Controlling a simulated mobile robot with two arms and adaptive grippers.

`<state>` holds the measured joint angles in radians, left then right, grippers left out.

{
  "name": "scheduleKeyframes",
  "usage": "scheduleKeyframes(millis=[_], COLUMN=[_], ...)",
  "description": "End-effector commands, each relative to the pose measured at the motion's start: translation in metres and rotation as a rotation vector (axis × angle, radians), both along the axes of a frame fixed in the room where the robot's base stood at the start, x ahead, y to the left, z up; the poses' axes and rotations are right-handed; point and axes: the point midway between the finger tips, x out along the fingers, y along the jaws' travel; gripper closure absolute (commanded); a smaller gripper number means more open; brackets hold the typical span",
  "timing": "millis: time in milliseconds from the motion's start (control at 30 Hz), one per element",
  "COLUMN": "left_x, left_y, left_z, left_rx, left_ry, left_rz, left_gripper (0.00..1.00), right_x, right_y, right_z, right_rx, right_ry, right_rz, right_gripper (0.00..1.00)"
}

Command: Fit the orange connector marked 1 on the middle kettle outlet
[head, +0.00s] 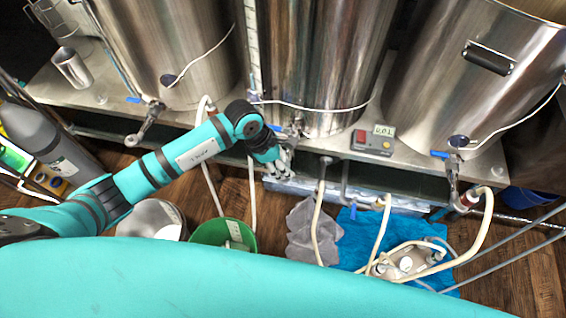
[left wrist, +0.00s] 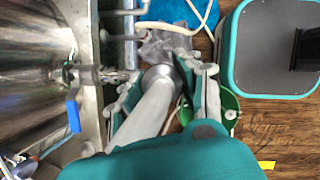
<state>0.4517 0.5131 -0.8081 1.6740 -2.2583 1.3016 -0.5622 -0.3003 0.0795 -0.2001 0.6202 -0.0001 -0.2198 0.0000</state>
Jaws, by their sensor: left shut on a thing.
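The middle kettle (head: 325,60) stands at the back of the bench. Its outlet (head: 297,129) has a blue-handled valve low on the front; the outlet also shows in the left wrist view (left wrist: 92,75). My left gripper (head: 279,168) is just below and in front of this outlet. In the left wrist view its fingers stand on both sides of a pale hose-like piece (left wrist: 148,115) with a grey round end (left wrist: 160,80), and are shut on it. The piece is apart from the outlet. I cannot make out an orange colour or the mark 1. My right gripper is not in view.
A left kettle (head: 170,55) and a right kettle (head: 475,80) flank the middle one. A small display box (head: 373,143) sits on the bench. A green bucket (head: 222,236), a grey cloth (head: 305,225), a blue cloth (head: 352,240) and loose hoses (head: 378,235) lie below.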

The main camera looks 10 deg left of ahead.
Motion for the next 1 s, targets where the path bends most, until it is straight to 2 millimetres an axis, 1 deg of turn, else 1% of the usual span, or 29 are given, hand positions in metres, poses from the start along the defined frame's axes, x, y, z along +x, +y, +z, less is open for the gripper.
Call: scheduleKeyframes(millis=[533, 567, 600, 767, 1000], left_x=[0.0004, 0.0005, 0.0005, 0.0002, -0.0002], left_y=[0.0000, -0.0001, -0.0001, 0.0000, 0.0003], left_z=[-0.0115, -0.0112, -0.0105, -0.0107, -0.0111], left_rx=[-0.001, -0.001, -0.001, -0.001, 0.001], left_ry=[-0.001, -0.001, -0.001, -0.001, 0.000], left_rz=[0.000, 0.000, 0.000, 0.000, 0.000], left_gripper=[1.00, 0.64, 0.58, 0.38, 0.38], right_x=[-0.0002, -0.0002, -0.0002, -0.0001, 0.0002], right_y=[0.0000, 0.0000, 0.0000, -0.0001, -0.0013], right_z=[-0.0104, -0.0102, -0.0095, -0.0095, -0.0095], right_rx=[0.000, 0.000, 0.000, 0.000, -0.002], right_ry=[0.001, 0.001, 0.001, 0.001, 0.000], right_rz=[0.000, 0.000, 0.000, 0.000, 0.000], right_gripper=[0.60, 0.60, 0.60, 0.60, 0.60])
